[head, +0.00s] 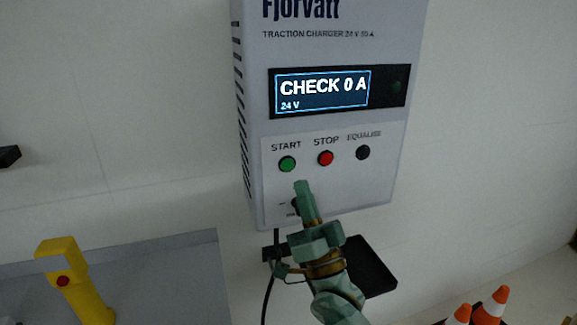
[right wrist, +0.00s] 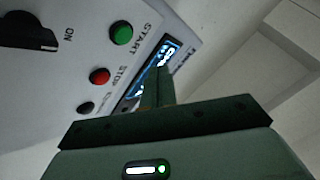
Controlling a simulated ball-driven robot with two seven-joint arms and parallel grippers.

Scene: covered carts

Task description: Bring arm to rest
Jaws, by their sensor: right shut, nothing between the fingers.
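My right gripper (head: 303,188) is shut and empty. Its fingertips point up in front of the charger's lower panel, just below the green START button (head: 287,163). The fingers also show in the right wrist view (right wrist: 165,85), where the START button (right wrist: 121,34) is to their left. I cannot tell whether the fingertips touch the panel. The wall charger (head: 330,60) has a lit display (head: 322,91) reading "CHECK 0 A" and "24 V". A red STOP button (head: 325,158) and a dark EQUALISE button (head: 363,152) sit to the right of START. My left gripper is not in view.
A black rotary knob (right wrist: 28,32) marked ON shows in the right wrist view; my gripper mostly hides it in the head view. A black shelf (head: 368,268) is below the charger. A yellow post (head: 75,280) stands at lower left, orange cones (head: 491,306) at lower right.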

